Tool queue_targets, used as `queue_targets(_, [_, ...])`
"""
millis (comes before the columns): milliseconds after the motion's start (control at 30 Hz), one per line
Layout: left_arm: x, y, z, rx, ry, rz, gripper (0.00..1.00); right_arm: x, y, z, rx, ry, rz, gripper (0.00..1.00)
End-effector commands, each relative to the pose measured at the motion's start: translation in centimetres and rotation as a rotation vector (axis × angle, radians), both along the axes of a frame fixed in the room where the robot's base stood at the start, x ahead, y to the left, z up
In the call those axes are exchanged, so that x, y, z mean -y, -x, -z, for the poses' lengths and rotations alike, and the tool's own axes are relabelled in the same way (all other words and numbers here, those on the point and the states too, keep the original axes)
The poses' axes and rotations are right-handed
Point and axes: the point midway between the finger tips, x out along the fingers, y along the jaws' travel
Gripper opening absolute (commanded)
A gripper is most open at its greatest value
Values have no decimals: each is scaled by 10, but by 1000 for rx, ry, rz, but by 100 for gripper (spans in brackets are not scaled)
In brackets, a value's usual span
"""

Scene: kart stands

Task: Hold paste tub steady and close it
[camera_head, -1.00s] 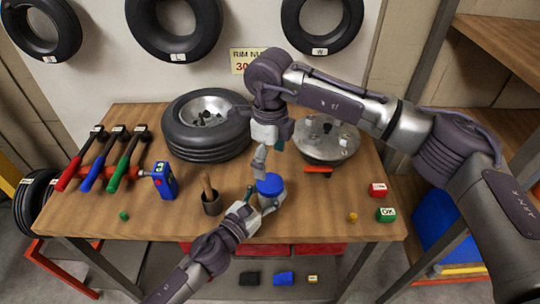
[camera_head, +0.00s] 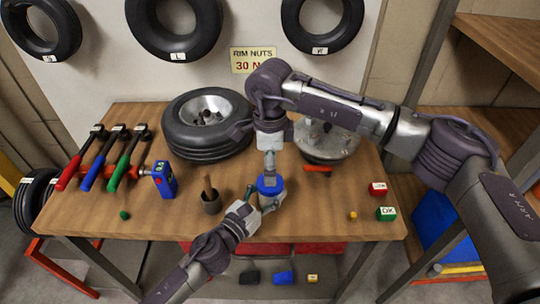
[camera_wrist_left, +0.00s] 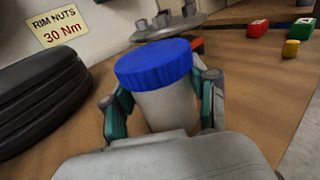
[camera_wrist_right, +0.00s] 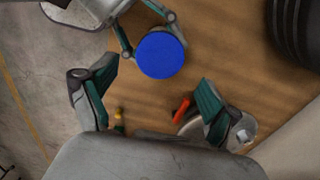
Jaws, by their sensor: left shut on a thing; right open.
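The paste tub (camera_wrist_left: 168,104) is a pale grey tub with a ribbed blue lid (camera_wrist_left: 153,63) on its top. I cannot tell how tightly the lid sits. The tub stands upright near the table's front middle; its blue lid shows in the head view (camera_head: 270,184). My left gripper (camera_head: 262,203) is shut around the tub's body, one finger on each side, below the lid. My right gripper (camera_head: 270,168) points down over the lid. In the right wrist view its fingers (camera_wrist_right: 157,78) are spread, with the lid off towards the picture's top, not gripped.
A tyre (camera_head: 206,128) and a metal hub (camera_head: 326,142) lie behind. Red (camera_head: 378,189) and green (camera_head: 386,214) blocks lie right.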

Motion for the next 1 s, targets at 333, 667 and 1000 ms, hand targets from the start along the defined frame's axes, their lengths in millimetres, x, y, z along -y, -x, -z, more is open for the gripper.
queue_targets(333, [0, 0, -1, 1, 1, 0, 0, 0, 0, 48, -2, 0, 1, 89])
queue_targets(667, [0, 0, -1, 1, 1, 0, 0, 0, 0, 55, 1, 0, 1, 89])
queue_targets(1000, [0, 0, -1, 1, 1, 0, 0, 0, 0, 55, 0, 0, 1, 45])
